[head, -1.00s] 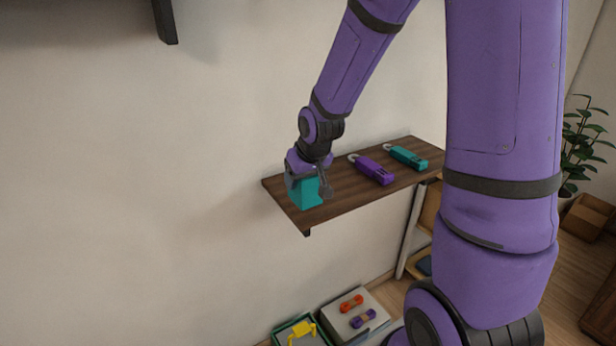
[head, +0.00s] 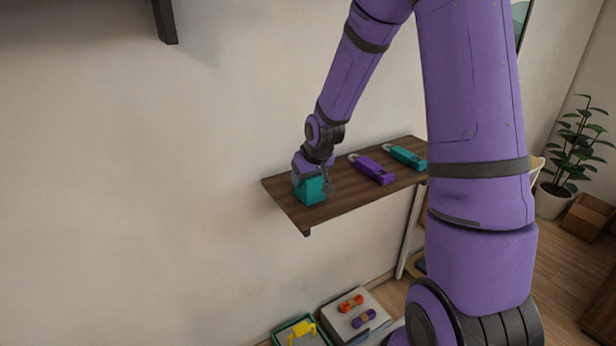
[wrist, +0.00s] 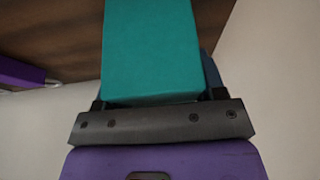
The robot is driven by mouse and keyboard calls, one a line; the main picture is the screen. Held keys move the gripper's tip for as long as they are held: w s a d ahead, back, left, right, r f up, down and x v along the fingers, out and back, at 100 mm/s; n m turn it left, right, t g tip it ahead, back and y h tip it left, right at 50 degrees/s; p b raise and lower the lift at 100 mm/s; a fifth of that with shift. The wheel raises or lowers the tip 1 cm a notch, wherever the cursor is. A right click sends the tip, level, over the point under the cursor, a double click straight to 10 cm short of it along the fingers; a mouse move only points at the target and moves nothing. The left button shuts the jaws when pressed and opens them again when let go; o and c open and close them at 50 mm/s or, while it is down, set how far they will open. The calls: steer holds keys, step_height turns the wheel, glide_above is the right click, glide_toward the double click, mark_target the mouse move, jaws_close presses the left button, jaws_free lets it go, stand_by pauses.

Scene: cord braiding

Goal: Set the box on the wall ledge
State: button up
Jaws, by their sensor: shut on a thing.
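The teal box (head: 308,190) is at the left end of the dark wooden wall ledge (head: 345,198). My gripper (head: 314,176) is over the box from above and shut on it. In the wrist view the teal box (wrist: 150,50) stands out from my gripper's dark palm, with the brown ledge (wrist: 50,35) behind it. The box looks upright and at the ledge's surface, but I cannot tell whether its bottom touches the wood. The finger contact is mostly hidden.
A purple tagged item (head: 372,170) and a teal one (head: 405,157) lie on the ledge to the right of the box. Below are a green-rimmed tray (head: 300,331) and a grey board (head: 357,310) with cord bundles. A plant (head: 567,160) stands at the right.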

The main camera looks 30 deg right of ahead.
steer(key=o, duration=1)
steer(key=shift+f, duration=0.1)
steer(key=shift+o, duration=0.2)
steer(key=shift+s+r, duration=0.1)
steer(key=shift+r, duration=0.3)
steer(key=s+a+r, duration=0.3)
steer(key=s+r, duration=0.5)
steer(key=r, duration=0.2)
steer(key=s+a+r, duration=0.3)
steer(key=s+r, duration=0.4)
steer(key=r, duration=0.3)
steer(key=s+a+r, duration=0.1)
steer(key=s+r, duration=0.1)
steer(key=s, duration=0.5)
steer(key=s+r, duration=0.2)
steer(key=s, duration=0.6)
steer(key=shift+a+r, duration=0.15)
steer(key=shift+a, duration=0.25)
